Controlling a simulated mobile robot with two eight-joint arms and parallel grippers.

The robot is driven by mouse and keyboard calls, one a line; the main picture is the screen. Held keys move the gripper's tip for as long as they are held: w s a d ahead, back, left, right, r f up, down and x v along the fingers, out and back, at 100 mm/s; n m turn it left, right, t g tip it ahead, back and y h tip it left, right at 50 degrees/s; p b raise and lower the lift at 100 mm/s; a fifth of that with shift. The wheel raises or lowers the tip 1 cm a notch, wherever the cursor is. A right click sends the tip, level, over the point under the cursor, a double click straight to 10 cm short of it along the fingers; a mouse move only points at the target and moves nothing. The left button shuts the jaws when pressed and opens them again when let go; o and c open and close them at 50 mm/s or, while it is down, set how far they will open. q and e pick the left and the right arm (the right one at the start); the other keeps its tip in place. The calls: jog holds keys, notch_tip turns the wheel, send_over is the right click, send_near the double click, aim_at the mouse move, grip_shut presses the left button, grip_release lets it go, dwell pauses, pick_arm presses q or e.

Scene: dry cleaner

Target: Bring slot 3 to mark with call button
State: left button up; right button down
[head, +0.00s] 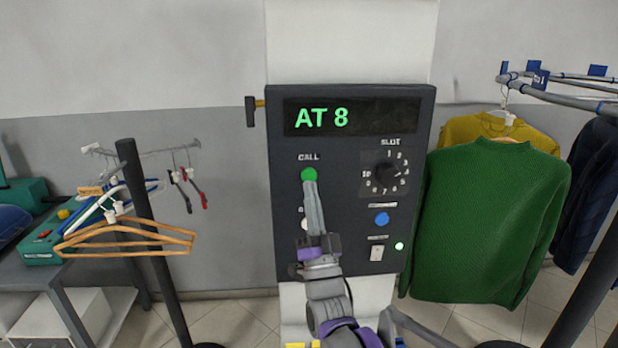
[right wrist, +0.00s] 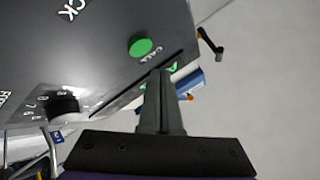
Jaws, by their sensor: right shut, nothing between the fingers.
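The dark control panel (head: 345,255) faces me, and its display (head: 352,117) reads "AT 8" in green. The green CALL button (head: 309,175) is at the panel's left and also shows in the right wrist view (right wrist: 140,46). The black SLOT dial (head: 387,173) is to its right, ringed by numbers; I cannot tell exactly where it points. The dial also shows in the right wrist view (right wrist: 63,106). My right gripper (head: 311,185) is shut and empty, its tips just below the CALL button; whether they touch it is unclear. My left gripper is not in view.
A blue button (head: 382,218), a switch (head: 377,253) and a small lit lamp (head: 399,246) are lower on the panel. A green sweater (head: 490,220) hangs from the rail (head: 570,95) at right. Wooden hangers (head: 130,240) hang on a stand at left.

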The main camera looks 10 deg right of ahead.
aim_at(307, 170)
jog(key=shift+w, duration=1.05)
jog(key=shift+w, duration=0.15)
dwell(1.2)
jog(key=shift+w, duration=0.3)
jog(key=shift+w, duration=0.4)
dwell(0.7)
jog(key=shift+s, duration=0.15)
jog(key=shift+s+p, duration=0.3)
jog(key=shift+s, duration=0.45)
jog(key=shift+s, duration=2.5)
